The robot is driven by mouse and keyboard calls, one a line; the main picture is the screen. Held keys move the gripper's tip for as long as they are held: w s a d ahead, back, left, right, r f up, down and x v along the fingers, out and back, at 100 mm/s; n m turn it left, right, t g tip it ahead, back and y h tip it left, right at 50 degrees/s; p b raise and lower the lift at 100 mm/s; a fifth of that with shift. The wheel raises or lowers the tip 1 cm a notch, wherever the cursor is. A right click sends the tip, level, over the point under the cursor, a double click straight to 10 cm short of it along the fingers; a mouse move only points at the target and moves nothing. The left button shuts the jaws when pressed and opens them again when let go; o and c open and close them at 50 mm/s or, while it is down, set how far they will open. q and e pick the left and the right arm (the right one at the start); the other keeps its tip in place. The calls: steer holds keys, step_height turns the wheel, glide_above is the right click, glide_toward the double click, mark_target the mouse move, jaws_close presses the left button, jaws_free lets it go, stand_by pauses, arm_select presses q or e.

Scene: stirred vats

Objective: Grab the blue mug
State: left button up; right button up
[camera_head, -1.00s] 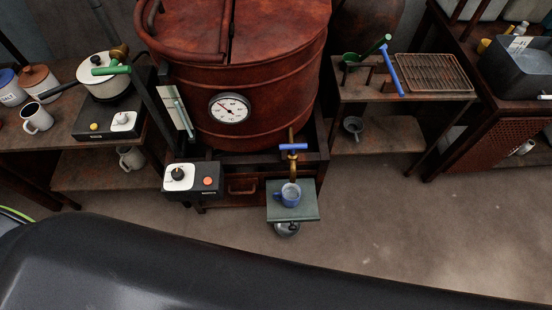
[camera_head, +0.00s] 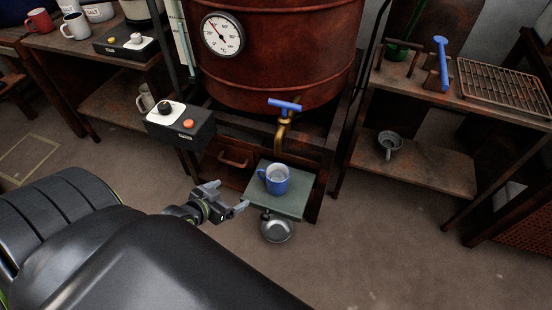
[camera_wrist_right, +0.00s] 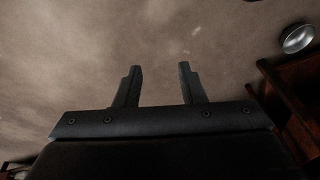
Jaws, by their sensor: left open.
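The blue mug (camera_head: 275,180) stands upright on a small green-grey shelf (camera_head: 290,204) under the brass tap (camera_head: 282,133) of the big rust-red vat, in the head view. The mug's handle points left. My left gripper (camera_head: 229,198) is to the left of the shelf, apart from the mug, with its jaws open and empty. My right gripper (camera_wrist_right: 160,82) shows in the right wrist view, its two fingers spread with only floor beyond them. The mug is not in that view.
A control box (camera_head: 180,125) juts out left of the shelf. A metal bowl (camera_head: 277,229) is below the shelf; a side table with a wire rack (camera_head: 503,84) stands at right. A white mug (camera_head: 76,25) and a red mug (camera_head: 40,20) stand at upper left. The front floor is clear.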

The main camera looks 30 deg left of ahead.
arm_select(q)
steer(key=w+d+r+m+t+h+b, duration=0.1)
steer(key=d+r+t+h+b, duration=0.1)
steer(key=d+r+b, duration=0.15)
steer(key=b, duration=0.3)
glide_toward(284, 169)
steer(key=w, duration=0.2)
steer(key=shift+w+d+f+b, duration=0.4)
steer(key=shift+w+f+b, duration=0.05)
steer(key=shift+w+f, duration=0.4)
steer(key=shift+w+d+f, duration=0.1)
steer(key=shift+w+f, duration=0.1)
steer(key=shift+w, duration=0.45)
steer(key=shift+w+f, duration=0.1)
steer(key=shift+w, duration=0.2)
arm_select(e)
steer(key=w+a+r+t, duration=0.1)
steer(key=w+r+t, duration=0.3)
steer(key=r, duration=0.2)
steer(key=shift+a+r+y, duration=0.3)
steer(key=shift+r, duration=0.05)
arm_select(q)
steer(key=shift+c, duration=0.4)
steer(key=c, duration=1.7)
